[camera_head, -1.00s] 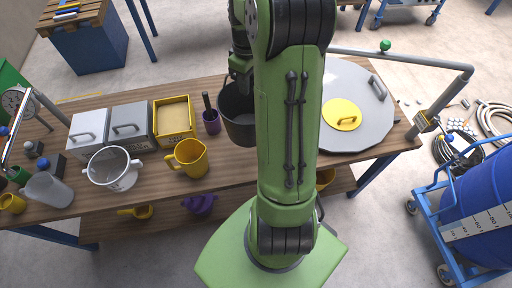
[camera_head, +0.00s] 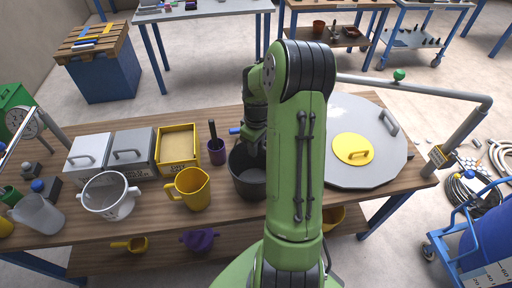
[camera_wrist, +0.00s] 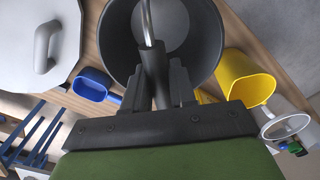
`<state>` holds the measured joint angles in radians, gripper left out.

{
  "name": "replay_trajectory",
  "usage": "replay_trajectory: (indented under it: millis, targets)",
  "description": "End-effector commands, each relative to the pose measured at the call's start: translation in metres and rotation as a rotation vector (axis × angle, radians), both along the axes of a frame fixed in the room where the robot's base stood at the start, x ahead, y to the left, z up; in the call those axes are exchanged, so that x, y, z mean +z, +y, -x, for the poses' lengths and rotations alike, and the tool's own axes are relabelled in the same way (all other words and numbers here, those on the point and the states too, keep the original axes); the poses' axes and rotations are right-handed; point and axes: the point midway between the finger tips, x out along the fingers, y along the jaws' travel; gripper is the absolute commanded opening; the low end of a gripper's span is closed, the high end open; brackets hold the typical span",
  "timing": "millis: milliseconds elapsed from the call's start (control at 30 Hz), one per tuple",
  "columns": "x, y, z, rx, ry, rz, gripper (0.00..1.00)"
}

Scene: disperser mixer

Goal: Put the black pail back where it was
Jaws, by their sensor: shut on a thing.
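The black pail (camera_head: 247,182) is upright over the wooden workbench, between the yellow jug and my arm in the head view. I cannot tell whether its base touches the bench top. My gripper (camera_head: 254,140) is above the pail's rim. In the wrist view my gripper (camera_wrist: 158,72) is shut on the pail's thin metal handle, and the black pail (camera_wrist: 118,40) opens below it, empty inside. My arm hides the right side of the pail in the head view.
A large grey lid (camera_head: 385,170) lies right. A blue scoop (camera_wrist: 92,86) is close by.

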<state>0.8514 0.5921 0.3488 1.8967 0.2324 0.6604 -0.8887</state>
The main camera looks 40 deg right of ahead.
Motion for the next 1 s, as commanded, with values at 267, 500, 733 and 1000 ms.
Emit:
replay_trajectory:
  millis: [267, 500, 733, 1000]
  targets:
    - [-0.002, 0.000, -0.001, 0.001, -0.002, 0.001, 0.00]
    - [-0.002, 0.000, 0.000, 0.001, -0.001, 0.001, 0.51]
    - [-0.001, 0.000, 0.000, 0.000, -0.001, 0.001, 0.51]
    - [0.051, -0.001, -0.001, 0.000, -0.006, 0.007, 0.51]
